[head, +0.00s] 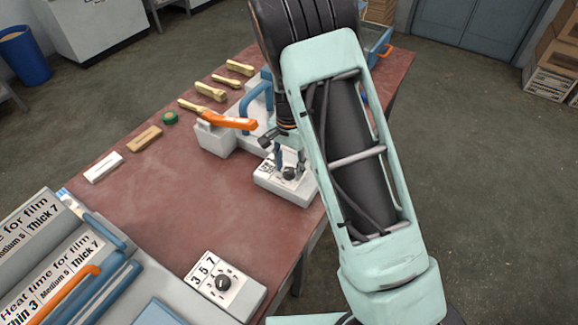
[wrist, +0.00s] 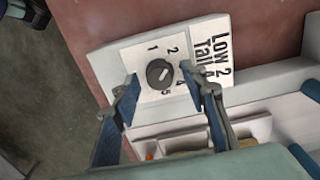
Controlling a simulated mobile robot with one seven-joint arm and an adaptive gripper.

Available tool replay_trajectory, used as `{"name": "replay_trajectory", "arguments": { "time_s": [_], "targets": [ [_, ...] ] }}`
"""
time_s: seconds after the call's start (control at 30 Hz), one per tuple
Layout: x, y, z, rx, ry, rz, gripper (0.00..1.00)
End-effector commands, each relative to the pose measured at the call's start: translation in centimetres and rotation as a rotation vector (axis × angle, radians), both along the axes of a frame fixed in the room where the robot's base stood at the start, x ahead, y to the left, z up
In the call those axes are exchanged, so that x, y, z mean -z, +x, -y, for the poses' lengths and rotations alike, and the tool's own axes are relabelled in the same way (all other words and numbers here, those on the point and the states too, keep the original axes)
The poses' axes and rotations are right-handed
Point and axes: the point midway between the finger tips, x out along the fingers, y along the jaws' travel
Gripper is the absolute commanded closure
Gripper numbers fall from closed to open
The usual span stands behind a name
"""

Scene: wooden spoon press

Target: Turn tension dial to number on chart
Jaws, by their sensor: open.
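The tension dial (wrist: 160,73) is a round dark knob on a white plate marked 1, 2, 4 and 5. It also shows in the head view (head: 289,174) on a pale box at the table's right edge. Its pointer direction is too small to read surely. Beside it in the wrist view is a chart (wrist: 222,55) reading "Low 2" and "Tall", the rest hidden behind my finger. My gripper (wrist: 160,80) is open, with one finger on each side of the knob. It also shows in the head view (head: 290,158). Contact cannot be told.
A second dial (head: 223,283) sits on a front box marked 3, 5, 7, near film heat-time charts (head: 60,270). A press with an orange handle (head: 230,122) stands behind the tension dial. Wooden spoons (head: 210,91) lie at the back left. The table's middle (head: 190,185) is clear.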

Motion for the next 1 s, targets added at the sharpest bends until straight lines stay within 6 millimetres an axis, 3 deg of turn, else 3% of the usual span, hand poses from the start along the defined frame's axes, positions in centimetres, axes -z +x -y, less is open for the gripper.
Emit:
{"name": "replay_trajectory", "arguments": {
  "time_s": [0.17,0.6,0.8,1.0],
  "targets": [
    [-1.5,0.1,0.0,-0.001,0.001,0.003,0.60],
    [-10.2,0.1,-0.1,-0.001,0.001,0.003,0.60],
    [-11.8,0.0,0.0,0.000,0.000,0.001,0.60],
    [-12.0,0.0,0.0,0.000,0.000,0.000,0.60]
  ]
}}
